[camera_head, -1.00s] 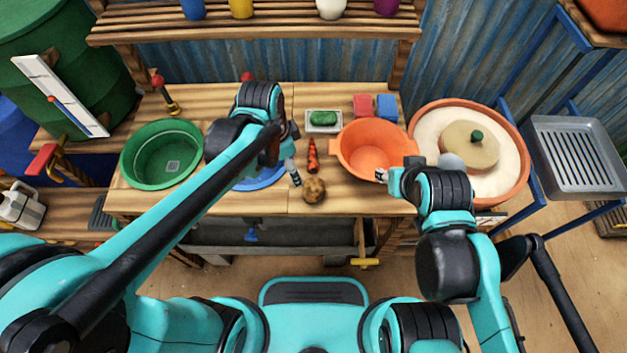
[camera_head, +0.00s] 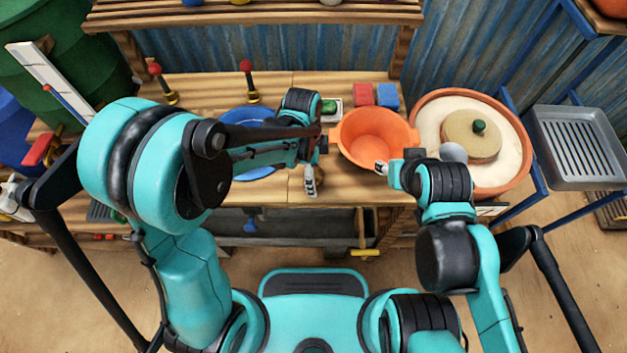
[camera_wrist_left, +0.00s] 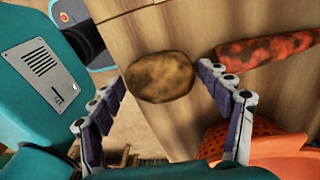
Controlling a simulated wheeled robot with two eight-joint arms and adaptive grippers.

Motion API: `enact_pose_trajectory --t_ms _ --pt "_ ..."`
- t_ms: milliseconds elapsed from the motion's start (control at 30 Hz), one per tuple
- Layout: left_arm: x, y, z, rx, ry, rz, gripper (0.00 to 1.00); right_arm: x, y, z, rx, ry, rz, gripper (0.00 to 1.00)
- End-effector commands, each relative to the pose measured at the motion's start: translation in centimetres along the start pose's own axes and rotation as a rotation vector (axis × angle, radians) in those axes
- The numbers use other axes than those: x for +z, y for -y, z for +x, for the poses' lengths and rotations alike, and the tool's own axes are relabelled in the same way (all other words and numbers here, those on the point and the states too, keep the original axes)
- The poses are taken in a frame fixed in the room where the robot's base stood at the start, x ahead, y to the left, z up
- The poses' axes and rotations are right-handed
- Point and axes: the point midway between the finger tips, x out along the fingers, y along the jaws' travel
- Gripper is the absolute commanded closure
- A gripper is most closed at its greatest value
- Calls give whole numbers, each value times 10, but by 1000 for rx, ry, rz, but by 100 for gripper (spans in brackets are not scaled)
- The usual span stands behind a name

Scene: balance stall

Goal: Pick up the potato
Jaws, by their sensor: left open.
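The potato (camera_wrist_left: 160,77) is brown, mottled and rounded, lying on the wooden bench top in the left wrist view. My left gripper (camera_wrist_left: 162,82) is open, with one fingertip on either side of the potato in that view. The fingers look apart from it, and how far down they reach is hard to tell. In the head view my left gripper (camera_head: 311,180) is over the potato's spot and hides most of it. My right gripper (camera_head: 382,168) is at the near edge of the orange bowl; its jaws are too small to read.
A red-orange carrot (camera_wrist_left: 265,50) lies close to the right finger. The orange bowl (camera_head: 373,140) stands just right of my left gripper. A blue dish (camera_head: 245,117) is to the left. Red (camera_head: 363,94) and blue (camera_head: 387,95) blocks stand behind.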

Motion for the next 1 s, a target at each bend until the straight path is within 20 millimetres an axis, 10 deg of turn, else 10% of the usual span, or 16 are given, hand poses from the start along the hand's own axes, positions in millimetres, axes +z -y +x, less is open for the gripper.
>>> enact_pose_trajectory --t_ms 233,400,1000 --pt "0 0 4 0 0 -1 23 0 0 1 0 0 0 60" --pt "0 0 3 0 0 -1 64 0 0 1 0 0 0 60" --pt "-3 -5 -29 -1 0 -1 64 -10 0 -14 0 0 0 60"
